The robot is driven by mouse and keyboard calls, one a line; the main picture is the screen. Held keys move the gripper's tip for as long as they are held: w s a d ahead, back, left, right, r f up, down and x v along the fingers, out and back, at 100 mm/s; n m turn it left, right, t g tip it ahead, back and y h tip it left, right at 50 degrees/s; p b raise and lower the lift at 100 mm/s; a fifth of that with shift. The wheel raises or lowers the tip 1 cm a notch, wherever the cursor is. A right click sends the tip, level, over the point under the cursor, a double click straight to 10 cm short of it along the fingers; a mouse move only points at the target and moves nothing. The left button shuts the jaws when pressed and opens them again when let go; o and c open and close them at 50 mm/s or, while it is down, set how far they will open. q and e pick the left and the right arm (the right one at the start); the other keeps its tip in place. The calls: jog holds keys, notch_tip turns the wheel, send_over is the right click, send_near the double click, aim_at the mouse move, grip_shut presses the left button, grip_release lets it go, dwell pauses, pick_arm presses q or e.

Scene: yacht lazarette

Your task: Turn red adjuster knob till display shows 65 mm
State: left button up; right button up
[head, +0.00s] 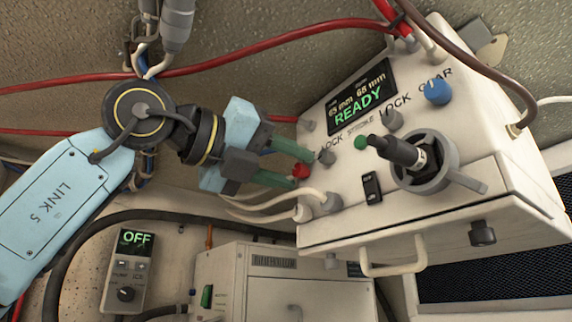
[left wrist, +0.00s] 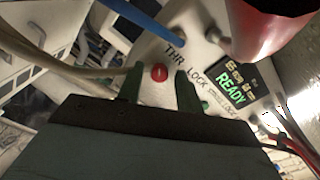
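The red adjuster knob (head: 300,171) sits on the left edge of the white control box's face. It also shows in the left wrist view (left wrist: 158,73). My left gripper (head: 304,169) is open, its green fingers on either side of the knob. In the left wrist view the knob stands between the fingertips (left wrist: 159,71), with a gap on each side. The display (head: 360,96) reads what looks like "65 mm 68 mm" above a green "READY"; the small digits are hard to read. My right gripper is not in view.
Pale cables (head: 270,208) run close below the gripper. A small unit (head: 127,270) shows "OFF".

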pick_arm(q)
jog(key=shift+o, duration=0.2)
jog(key=shift+a, duration=0.1)
jog(key=b+v, duration=0.2)
jog(key=v, duration=1.1)
jog(key=shift+s, duration=0.15)
